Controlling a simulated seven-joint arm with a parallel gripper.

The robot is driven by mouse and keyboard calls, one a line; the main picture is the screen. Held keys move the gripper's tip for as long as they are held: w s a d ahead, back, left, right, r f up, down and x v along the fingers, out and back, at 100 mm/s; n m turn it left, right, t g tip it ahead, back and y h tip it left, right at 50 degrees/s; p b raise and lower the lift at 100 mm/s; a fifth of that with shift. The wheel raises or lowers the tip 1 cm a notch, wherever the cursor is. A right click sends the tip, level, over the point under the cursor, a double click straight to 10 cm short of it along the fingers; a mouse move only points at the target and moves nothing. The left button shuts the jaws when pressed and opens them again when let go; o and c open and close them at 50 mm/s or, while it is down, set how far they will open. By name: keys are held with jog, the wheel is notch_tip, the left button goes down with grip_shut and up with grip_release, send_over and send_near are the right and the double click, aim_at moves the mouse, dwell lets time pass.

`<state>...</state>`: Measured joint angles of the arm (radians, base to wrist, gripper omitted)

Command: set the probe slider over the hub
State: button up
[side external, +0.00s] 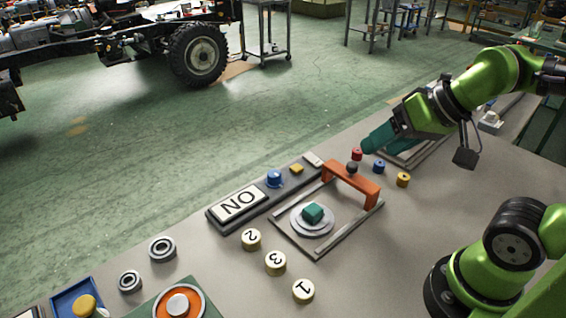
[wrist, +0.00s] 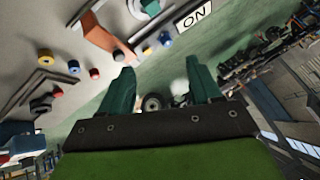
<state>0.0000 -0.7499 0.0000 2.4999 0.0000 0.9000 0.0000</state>
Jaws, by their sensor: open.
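The probe slider is an orange bridge (side external: 351,184) with a dark round knob (side external: 352,167) on top. It spans two grey rails (side external: 349,230) at their far right end. The hub is a pale round disc (side external: 297,222) with a teal block (side external: 313,212) on it, lying between the rails and apart from the bridge. In the wrist view the orange bridge (wrist: 99,33) is at the upper left, and the teal block (wrist: 150,7) is at the top edge. My gripper (side external: 367,143) is above and behind the bridge, touching nothing; its two teal fingers (wrist: 160,77) are spread and empty.
A dark panel with an ON plate (side external: 239,203), a blue button (side external: 274,178) and a yellow button lies left of the rails. Red, blue and yellow knobs (side external: 378,166) stand near the bridge. Numbered discs (side external: 275,263) lie in front, with bearing rings (side external: 162,249) at left.

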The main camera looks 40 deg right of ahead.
jog(key=shift+c, duration=0.6)
jog(key=r+n+g+h, duration=0.1)
jog(key=r+g+h, duration=0.1)
jog(key=g, duration=0.5)
send_over(354, 165)
notch_tip(354, 165, down, 17)
jog(key=shift+r, duration=0.2)
grip_shut()
